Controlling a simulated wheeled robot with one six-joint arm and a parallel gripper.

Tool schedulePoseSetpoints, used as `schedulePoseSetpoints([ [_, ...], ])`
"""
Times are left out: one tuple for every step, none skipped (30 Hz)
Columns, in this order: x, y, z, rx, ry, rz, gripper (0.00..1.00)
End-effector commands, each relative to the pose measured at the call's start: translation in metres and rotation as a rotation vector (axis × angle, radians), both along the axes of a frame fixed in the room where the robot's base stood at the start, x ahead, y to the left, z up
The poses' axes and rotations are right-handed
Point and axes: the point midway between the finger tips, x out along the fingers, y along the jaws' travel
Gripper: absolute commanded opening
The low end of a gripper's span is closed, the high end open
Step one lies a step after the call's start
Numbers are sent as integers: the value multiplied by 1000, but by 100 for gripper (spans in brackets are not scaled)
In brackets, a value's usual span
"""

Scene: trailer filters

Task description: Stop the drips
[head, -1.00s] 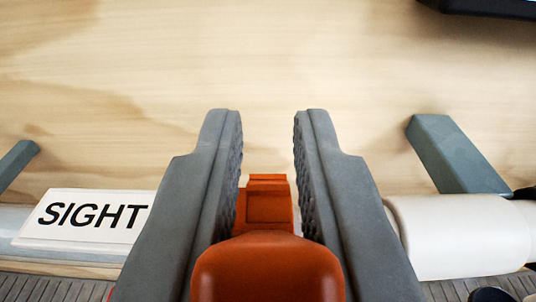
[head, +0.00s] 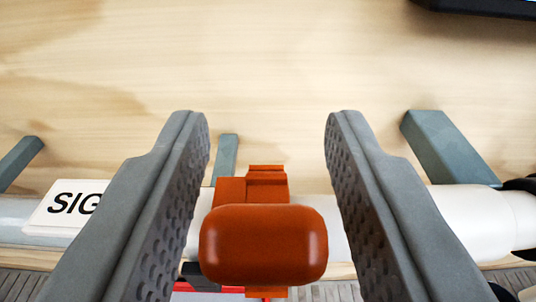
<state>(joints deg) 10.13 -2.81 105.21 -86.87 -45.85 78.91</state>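An orange-red valve handle (head: 263,243) with a rounded knob sits on a pale horizontal pipe (head: 335,225) in the head view. My gripper (head: 267,115) is open. No drips are visible.
A white sign (head: 65,209), partly covered by my left finger, reads "SIG". Grey brackets (head: 450,150) hold the pipe against a wooden panel (head: 270,60). A white cylinder (head: 470,222) lies on the right. A dark object (head: 480,7) is at the top right.

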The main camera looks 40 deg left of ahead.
Motion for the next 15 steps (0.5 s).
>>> schedulePoseSetpoints([
  [-5, -4, 1, 0, -1, -2, 38],
  [-9, -7, 1, 0, -1, -3, 38],
  [-14, -11, 2, 0, -1, -3, 38],
  [-19, -14, 3, 0, -1, -3, 38],
  [-23, -18, 4, 0, -2, -3, 38],
  [-30, -23, 5, -1, -2, -4, 38],
  [-35, -26, 5, 0, 0, -4, 38],
  [-40, -30, 6, -1, -1, -3, 38],
  [-46, -35, 7, -1, -2, -4, 38],
  [-51, -38, 8, -1, -2, -4, 38],
  [-55, -42, 8, 0, -2, -3, 38],
  [-62, -46, 9, -1, -2, -4, 38],
  [-67, -50, 10, -1, -2, -4, 38],
  [-71, -53, 10, 0, -2, -3, 38],
  [-77, -57, 11, -1, -2, -4, 38],
])
